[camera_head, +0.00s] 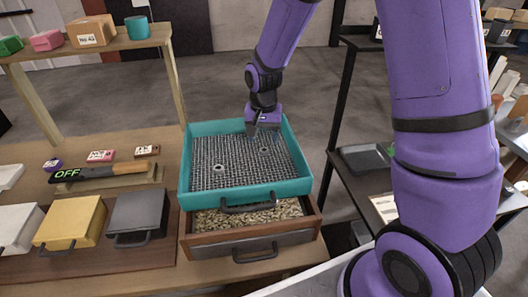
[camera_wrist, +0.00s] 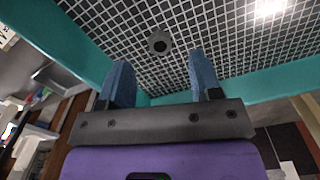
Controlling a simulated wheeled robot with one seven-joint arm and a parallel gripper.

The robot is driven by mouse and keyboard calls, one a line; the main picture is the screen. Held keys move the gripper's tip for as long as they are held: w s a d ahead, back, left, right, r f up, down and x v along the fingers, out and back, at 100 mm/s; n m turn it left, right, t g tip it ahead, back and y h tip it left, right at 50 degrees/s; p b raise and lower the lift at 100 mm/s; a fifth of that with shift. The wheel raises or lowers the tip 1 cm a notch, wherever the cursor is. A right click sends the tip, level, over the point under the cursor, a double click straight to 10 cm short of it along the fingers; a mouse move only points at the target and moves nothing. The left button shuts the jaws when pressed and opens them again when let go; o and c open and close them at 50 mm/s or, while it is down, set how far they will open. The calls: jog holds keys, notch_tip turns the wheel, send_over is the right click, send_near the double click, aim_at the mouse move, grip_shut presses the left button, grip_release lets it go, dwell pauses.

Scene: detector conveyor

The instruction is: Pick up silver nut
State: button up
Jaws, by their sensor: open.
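Two small nuts lie apart on the wire mesh of a teal tray (camera_head: 186,168). The left nut (camera_head: 219,167) is pale silver; the right nut (camera_head: 264,150) looks a little darker. My gripper (camera_head: 264,131) is over the far part of the tray, closer to the right nut. In the wrist view, my gripper (camera_wrist: 162,72) has its two blue fingers spread, with nothing between them. One grey nut (camera_wrist: 159,43) with a dark hole lies on the mesh beyond the fingertips, roughly centred between them. I cannot tell which of the two it is.
The teal tray sits above a wooden drawer (camera_head: 255,249) of pale pellets. A black "OFF" bar (camera_head: 105,173) and yellow (camera_head: 70,224) and dark grey (camera_head: 137,215) lidded boxes stand left. A dark shelf frame (camera_head: 340,105) stands right. The tray's raised walls border the mesh.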

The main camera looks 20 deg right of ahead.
aim_at(264, 151)
notch_tip(264, 151, down, 5)
jog(key=shift+s+f, duration=0.1)
dwell(0.3)
jog(key=c, duration=1)
